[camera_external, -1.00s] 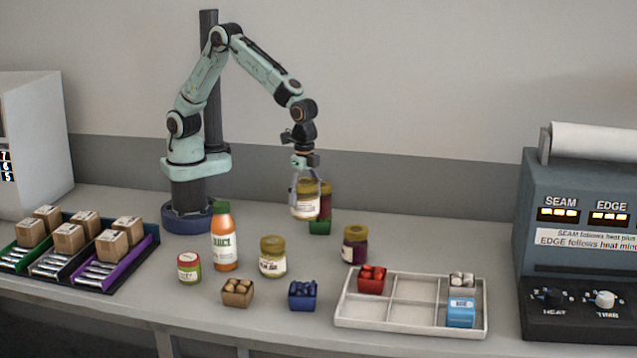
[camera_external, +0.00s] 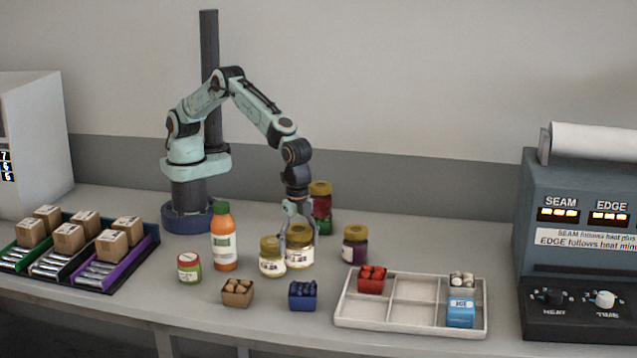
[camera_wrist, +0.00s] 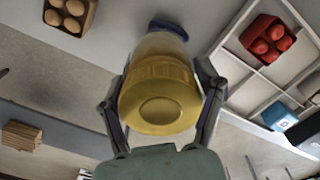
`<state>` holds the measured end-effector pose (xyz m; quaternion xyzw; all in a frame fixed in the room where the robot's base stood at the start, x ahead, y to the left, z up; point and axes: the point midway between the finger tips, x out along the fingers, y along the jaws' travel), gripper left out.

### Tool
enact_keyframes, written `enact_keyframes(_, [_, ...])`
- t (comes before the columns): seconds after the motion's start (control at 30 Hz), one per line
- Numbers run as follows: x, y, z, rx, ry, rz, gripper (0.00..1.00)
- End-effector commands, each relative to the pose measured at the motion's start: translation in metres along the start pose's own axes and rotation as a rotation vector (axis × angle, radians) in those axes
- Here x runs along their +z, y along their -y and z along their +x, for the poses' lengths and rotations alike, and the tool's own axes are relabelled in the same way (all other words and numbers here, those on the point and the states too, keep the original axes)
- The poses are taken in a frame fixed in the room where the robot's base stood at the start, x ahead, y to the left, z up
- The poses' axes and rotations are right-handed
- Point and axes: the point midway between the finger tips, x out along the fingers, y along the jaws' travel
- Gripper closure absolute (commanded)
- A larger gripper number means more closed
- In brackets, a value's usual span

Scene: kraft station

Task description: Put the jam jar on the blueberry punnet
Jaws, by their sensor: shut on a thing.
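My gripper (camera_external: 299,232) is shut on a pale jar (camera_external: 299,257) with a gold lid and white label; the wrist view shows its lid (camera_wrist: 158,105) between the fingers. The jar is upright behind the blueberry punnet (camera_external: 303,296), a small dark-blue box of blue berries. In the wrist view only a blue edge (camera_wrist: 168,27) shows past the jar. I cannot tell the gap under the jar. A dark purple jar (camera_external: 355,248) with a gold lid stands to the right. A red jar (camera_external: 320,204) sits on a green punnet behind. I cannot read which is jam.
A similar pale jar (camera_external: 272,258) stands close at left of the held one. Also near are a juice bottle (camera_external: 225,240), a small jar (camera_external: 189,269) and a brown punnet (camera_external: 237,294). A divided white tray (camera_external: 410,327) holds a red punnet (camera_external: 371,281) at right.

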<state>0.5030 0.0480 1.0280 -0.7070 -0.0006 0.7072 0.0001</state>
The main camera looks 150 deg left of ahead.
Motion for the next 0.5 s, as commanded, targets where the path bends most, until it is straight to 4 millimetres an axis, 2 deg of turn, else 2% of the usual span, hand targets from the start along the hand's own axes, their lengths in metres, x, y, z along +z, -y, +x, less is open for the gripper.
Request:
enact_keyframes(0.23, [-0.014,0.001,0.016,0.000,-0.002,0.000,0.72])
enact_keyframes(0.4, [-0.013,0.001,0.041,0.000,0.000,0.000,0.72])
enact_keyframes(0.5, [-0.014,0.001,0.046,0.000,-0.002,0.001,0.72])
